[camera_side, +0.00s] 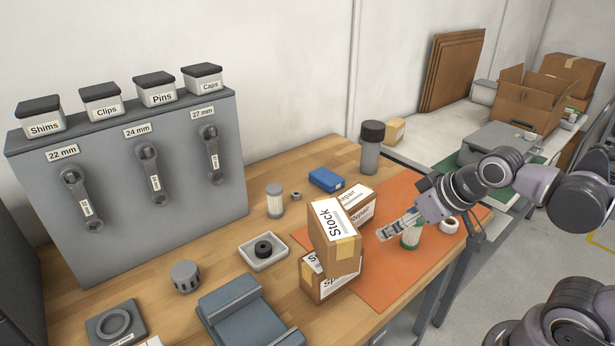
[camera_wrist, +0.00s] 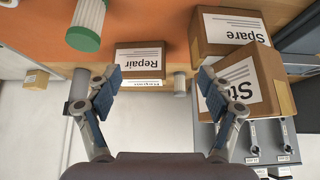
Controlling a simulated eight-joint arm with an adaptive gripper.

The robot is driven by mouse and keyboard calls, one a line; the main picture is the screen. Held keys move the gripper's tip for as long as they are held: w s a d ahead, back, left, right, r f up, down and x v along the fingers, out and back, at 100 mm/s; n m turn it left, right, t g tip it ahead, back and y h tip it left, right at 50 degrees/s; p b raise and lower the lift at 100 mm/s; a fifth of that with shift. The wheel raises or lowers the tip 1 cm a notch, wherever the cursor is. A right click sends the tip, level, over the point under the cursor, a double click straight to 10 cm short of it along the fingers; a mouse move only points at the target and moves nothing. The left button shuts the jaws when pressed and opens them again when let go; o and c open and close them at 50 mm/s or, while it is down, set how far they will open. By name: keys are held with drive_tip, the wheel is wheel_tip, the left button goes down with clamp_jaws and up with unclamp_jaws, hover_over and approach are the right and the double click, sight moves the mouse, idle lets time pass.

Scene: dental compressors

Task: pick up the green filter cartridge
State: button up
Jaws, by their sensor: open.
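The green filter cartridge, white and pleated with green ends, stands on the orange mat in the side view (camera_side: 411,240), its upper part partly hidden by my gripper (camera_side: 398,226). In the wrist view the cartridge (camera_wrist: 88,25) is at the top left, cut off by the frame edge, outside the space between my fingers. My gripper (camera_wrist: 158,90) is open, its two fingers well apart with nothing between them. In the side view the fingers overlap the cartridge's top; I cannot tell whether they touch it.
A tilted Stock box (camera_side: 335,238) rests on another box (camera_side: 326,283) left of the mat (camera_side: 385,275), with a Repair box (camera_side: 360,212) behind. A white ring (camera_side: 449,226) lies right of the cartridge. A dark-capped bottle (camera_side: 371,150) stands behind. The mat's front is clear.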

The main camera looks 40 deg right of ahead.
idle(0.3)
drive_tip(key=c, duration=0.3)
drive_tip(key=shift+c, duration=0.2)
drive_tip(key=m+g+h, duration=0.3)
drive_tip(key=m+g, duration=0.1)
drive_tip(key=m, duration=0.3)
hover_over(412, 231)
drive_tip(key=shift+s+d+f, duration=0.15)
drive_tip(key=shift+f, duration=0.25)
drive_tip(key=shift+s+d+f, duration=0.1)
drive_tip(key=shift+s+f, duration=0.05)
drive_tip(key=shift+f, duration=0.2)
drive_tip(key=shift+x, duration=3.05)
